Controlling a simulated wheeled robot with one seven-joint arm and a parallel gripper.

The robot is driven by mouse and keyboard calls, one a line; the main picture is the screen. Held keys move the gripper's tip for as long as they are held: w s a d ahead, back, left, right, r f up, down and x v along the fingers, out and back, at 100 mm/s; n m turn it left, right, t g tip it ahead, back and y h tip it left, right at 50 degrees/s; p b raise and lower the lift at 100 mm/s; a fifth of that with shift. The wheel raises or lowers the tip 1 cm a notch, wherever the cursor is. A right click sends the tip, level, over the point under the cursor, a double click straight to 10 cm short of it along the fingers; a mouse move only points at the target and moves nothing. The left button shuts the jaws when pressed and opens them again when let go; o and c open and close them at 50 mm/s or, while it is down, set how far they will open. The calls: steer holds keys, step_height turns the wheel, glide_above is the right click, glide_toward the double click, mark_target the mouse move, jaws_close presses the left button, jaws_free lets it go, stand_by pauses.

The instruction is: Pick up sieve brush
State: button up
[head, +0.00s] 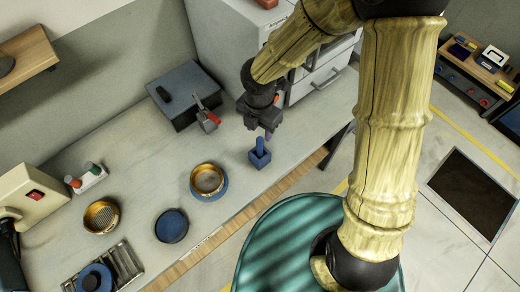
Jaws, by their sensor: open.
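A small blue upright piece, which looks like the handle of the sieve brush (260,145), rises from a blue block-shaped base (260,159) on the grey bench. I cannot tell whether the base is the brush's own or a holder; no bristles show. My gripper (266,131) points down just above and slightly right of the handle in the picture. It is open and empty. Whether a fingertip touches the handle is too small to tell.
Left of the brush are a brass sieve on a blue ring (207,180), a blue-topped disc (171,226) and another brass sieve (101,217). The bench's wooden front edge (252,211) lies close by.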

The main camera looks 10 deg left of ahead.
mark_target(259, 138)
step_height(259, 138, down, 5)
stand_by(0.4)
steer(key=shift+s+d+f, duration=0.1)
steer(key=shift+f, duration=2.5)
jaws_close()
steer(key=shift+r, duration=0.1)
